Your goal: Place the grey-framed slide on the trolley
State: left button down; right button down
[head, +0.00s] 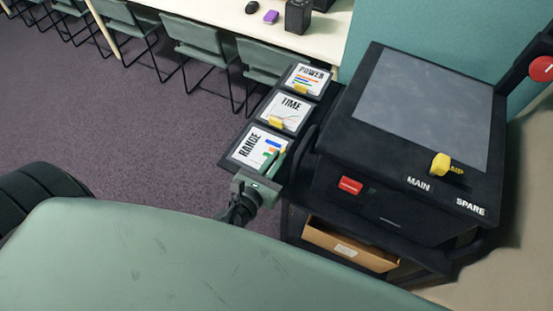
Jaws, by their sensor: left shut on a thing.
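Three slides lie in a row on a dark side shelf (231,163) of the trolley (290,222): the POWER slide (309,77), the TIME slide (291,107) and the RANGE slide (250,147). Each has a pale face; the frame colours are too small to tell apart surely. POWER and TIME show yellow tabs at their lower edges. My left gripper (273,163) is at the near right edge of the RANGE slide, shut on it, with its fingers covering that edge. The slide appears level with the shelf; I cannot tell whether it touches. My right gripper is not in view.
A black projector (338,170) with a grey glass top (425,100), red switch (350,186) and yellow knob (440,164) stands right of the slides. A cardboard box (350,247) sits below it. A white table (220,22) and several chairs (200,45) stand behind.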

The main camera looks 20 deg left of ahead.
pick_arm(q)
jog(key=c, duration=1.5)
grip_release()
jog(key=shift+f, duration=0.15)
jog(key=shift+c, duration=0.2)
jog(key=shift+r+p, duration=0.4)
jog(key=d+f+b+v, duration=0.1)
jog(key=b+v, duration=0.6)
jog(key=v, duration=0.4)
jog(key=s+a+f+n+g, duration=0.15)
jog(key=f+n, duration=0.35)
jog(key=f, duration=0.6)
jog(key=s+a+f+n+g, duration=0.1)
jog(key=s+f+n+g, duration=0.3)
jog(key=f, duration=0.7)
jog(key=s+a+f+n+g, duration=0.2)
jog(key=f+n, duration=0.5)
jog(key=f, duration=0.4)
jog(key=s+a+f+n+g, duration=0.1)
jog(key=s+f+n+g, duration=0.2)
jog(key=s+f+n, duration=0.5)
jog(key=s+a+f+n+g+y, duration=0.1)
jog(key=s+f+n+g, duration=0.3)
jog(key=s+f+n, duration=0.4)
notch_tip(320, 180, down, 2)
jog(key=n, duration=0.2)
jog(key=shift+s+a+f+n, duration=0.25)
jog(key=shift+s+n, duration=0.05)
